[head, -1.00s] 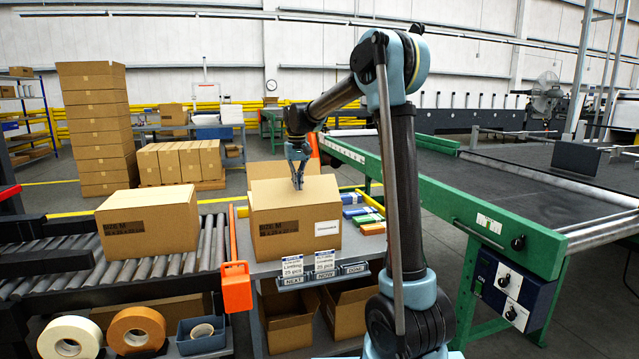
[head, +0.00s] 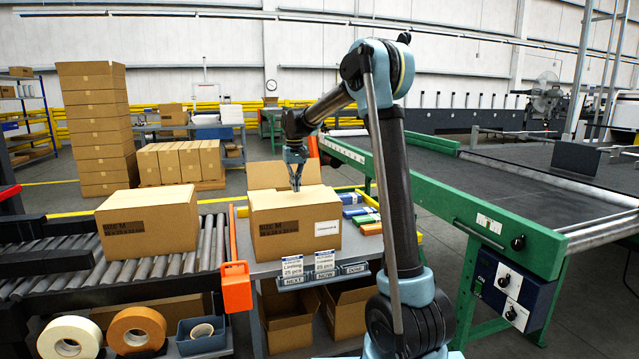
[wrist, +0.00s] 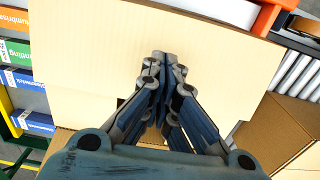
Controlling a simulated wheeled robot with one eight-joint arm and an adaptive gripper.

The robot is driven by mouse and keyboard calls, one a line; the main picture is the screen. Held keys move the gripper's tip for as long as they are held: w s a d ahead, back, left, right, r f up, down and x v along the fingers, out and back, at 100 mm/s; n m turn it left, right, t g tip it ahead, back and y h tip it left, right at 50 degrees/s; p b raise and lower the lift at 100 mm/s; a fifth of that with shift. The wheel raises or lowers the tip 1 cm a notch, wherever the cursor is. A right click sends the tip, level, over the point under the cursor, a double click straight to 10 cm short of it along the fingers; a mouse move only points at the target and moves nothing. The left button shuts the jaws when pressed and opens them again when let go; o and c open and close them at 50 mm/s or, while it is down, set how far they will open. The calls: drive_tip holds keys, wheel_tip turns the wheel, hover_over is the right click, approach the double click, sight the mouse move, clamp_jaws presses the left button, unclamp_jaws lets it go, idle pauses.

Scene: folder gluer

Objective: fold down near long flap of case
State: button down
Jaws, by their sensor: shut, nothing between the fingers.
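The case (head: 296,228) is a brown carton on the bench, with a printed dark block and a white label on its near side. Its near long flap (head: 275,197) lies nearly flat over the top. In the wrist view this flap (wrist: 90,50) fills much of the picture. The far long flap (head: 282,175) stands up at the back. My gripper (head: 297,187) is shut and empty, pointing down at the near flap. In the wrist view its fingertips (wrist: 166,58) are over the flap; whether they touch it I cannot tell. A narrow dark gap shows beside the fingers.
Small coloured boxes (head: 362,213) lie right of the case. An orange post (head: 235,280) and a roller conveyor with another closed carton (head: 148,222) are at left. A green-framed belt conveyor (head: 480,205) is at right. Open cartons sit under the bench.

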sight(294, 195)
drive_tip(key=shift+w+a+f, duration=0.15)
drive_tip(key=shift+w+f, duration=0.2)
drive_tip(key=shift+w, duration=0.1)
drive_tip(key=shift+f, duration=0.1)
drive_tip(key=shift+w+a+f, duration=0.2)
drive_tip(key=shift+w+f, duration=0.45)
drive_tip(key=shift+f, duration=0.2)
wheel_tip(294, 195, up, 9)
idle(0.4)
idle(0.5)
